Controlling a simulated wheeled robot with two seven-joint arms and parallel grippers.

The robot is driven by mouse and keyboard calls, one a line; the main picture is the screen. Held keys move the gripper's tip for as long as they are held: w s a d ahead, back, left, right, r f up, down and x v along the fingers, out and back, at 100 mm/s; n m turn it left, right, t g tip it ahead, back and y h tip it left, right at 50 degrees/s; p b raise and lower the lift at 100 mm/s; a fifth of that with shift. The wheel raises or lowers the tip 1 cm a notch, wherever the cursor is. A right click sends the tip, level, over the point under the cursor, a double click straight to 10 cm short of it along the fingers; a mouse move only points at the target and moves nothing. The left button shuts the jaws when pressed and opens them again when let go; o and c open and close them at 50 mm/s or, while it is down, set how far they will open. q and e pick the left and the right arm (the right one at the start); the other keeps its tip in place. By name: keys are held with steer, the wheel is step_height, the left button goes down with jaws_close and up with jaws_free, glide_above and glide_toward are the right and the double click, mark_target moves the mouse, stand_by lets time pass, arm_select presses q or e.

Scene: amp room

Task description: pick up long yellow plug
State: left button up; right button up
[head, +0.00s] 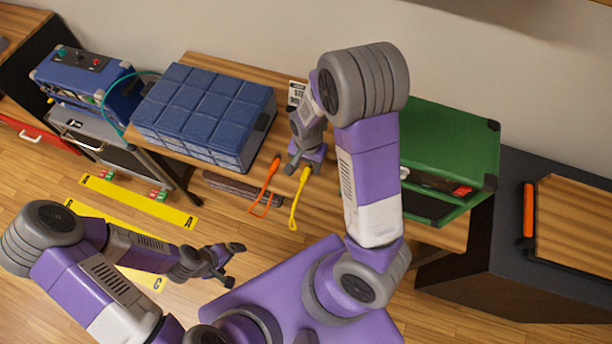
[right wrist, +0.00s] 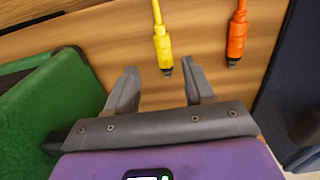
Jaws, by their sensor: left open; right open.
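The long yellow plug (head: 300,194) lies on the wooden table beside a similar orange plug (head: 267,183). In the right wrist view the yellow plug (right wrist: 162,45) points its dark tip toward my right gripper (right wrist: 163,72). That gripper is open, and the tip appears about midway between its two fingertips, not gripped. The orange plug (right wrist: 236,42) is outside the fingers, to the right. In the head view my right gripper (head: 304,168) is at the yellow plug's far end and partly hides it. My left gripper (head: 233,264) is open and empty, away from the plugs.
A blue quilted box (head: 205,112) stands left of the plugs on the table. A green case (head: 447,150) stands right of my right arm. A small sign (head: 296,93) is behind my right gripper. Yellow strips (head: 140,200) mark the floor at left.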

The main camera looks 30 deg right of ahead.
mark_target(306, 173)
steer(key=f, duration=0.2)
steer(key=f+b, duration=0.1)
steer(key=f, duration=0.1)
steer(key=f+b, duration=0.1)
steer(key=f, duration=0.1)
steer(key=shift+w, duration=0.35)
steer(key=shift+r, duration=0.15)
jaws_close()
